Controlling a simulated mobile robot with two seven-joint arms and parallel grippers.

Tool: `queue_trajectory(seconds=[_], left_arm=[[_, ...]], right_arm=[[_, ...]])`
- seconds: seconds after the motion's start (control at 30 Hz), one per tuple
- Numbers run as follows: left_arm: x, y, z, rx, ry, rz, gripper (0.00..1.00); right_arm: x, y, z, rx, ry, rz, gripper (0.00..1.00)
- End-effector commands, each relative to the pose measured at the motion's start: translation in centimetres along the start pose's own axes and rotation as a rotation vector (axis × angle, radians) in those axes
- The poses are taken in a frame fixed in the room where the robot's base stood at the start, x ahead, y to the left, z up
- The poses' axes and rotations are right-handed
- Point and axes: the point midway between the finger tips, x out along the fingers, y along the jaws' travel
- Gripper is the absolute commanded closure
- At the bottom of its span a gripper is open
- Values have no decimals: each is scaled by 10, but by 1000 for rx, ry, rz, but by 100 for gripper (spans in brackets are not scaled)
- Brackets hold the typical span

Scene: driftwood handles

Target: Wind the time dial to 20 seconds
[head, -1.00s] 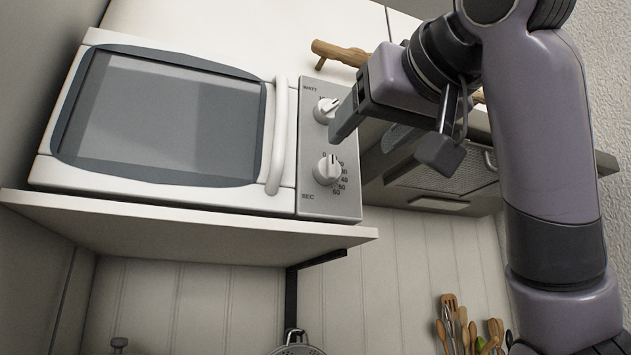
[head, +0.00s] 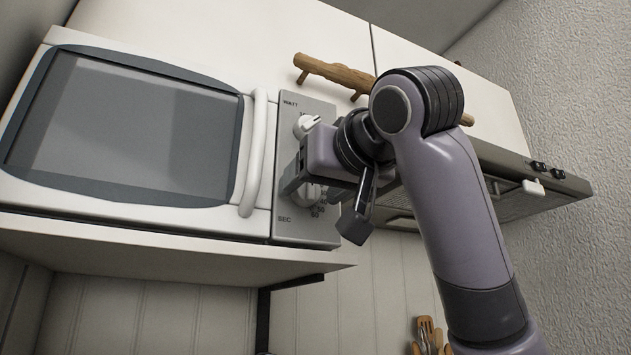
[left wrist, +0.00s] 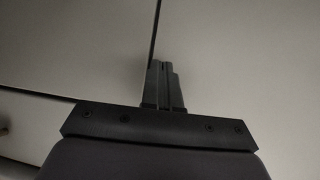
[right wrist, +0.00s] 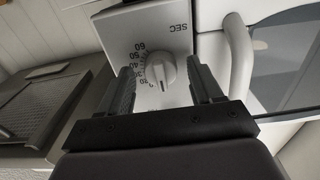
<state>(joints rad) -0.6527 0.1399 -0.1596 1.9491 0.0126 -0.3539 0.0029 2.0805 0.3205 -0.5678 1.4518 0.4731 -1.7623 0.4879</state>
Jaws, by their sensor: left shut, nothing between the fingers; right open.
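The microwave's time dial is a white knob (right wrist: 161,72) on the grey control panel (head: 308,229), with SEC and numbers printed around it. In the right wrist view the dial sits between the two fingers of my right gripper (right wrist: 165,84), which is open. A small gap shows on each side of the knob. In the head view my right gripper (head: 320,190) covers much of the dial. The watt dial (head: 306,125) is above it. My left gripper (left wrist: 163,86) is shut and empty in front of pale flat panels. It is not in the head view.
The microwave (head: 130,130) stands on a shelf (head: 150,250). Its door handle (head: 254,150) is just left of the panel. A cupboard with a driftwood handle (head: 335,72) is above, and a range hood (head: 520,195) is to the right. Utensils (head: 428,335) hang low.

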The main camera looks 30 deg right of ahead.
Motion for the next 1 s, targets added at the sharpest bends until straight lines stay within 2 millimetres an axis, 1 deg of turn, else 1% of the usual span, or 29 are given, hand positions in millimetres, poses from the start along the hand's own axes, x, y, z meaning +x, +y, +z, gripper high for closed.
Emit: queue_trajectory(seconds=[0.1,0.13,0.17,0.2,0.27,0.3,0.53,0.67,0.87,1.0], left_arm=[[0,0,-1,0,2,0,100],[1,0,-1,0,2,0,100],[1,0,-1,0,2,0,100],[1,0,-1,0,3,0,100],[1,0,-2,1,4,0,100],[1,0,-2,1,4,-1,100],[2,0,-1,1,4,-1,100],[3,0,1,1,5,-1,100],[8,-1,7,1,5,-1,100],[11,-1,12,1,5,-1,100]], right_arm=[[0,0,0,0,0,0,35],[0,0,0,0,0,0,42],[0,0,0,0,0,0,51],[0,0,0,0,0,0,64],[0,0,0,0,0,0,84],[0,0,0,0,0,0,90],[0,0,1,12,0,0,90],[0,-1,1,48,-1,-2,90],[0,-2,2,165,-1,-4,90],[0,-2,2,283,-1,-4,90]])
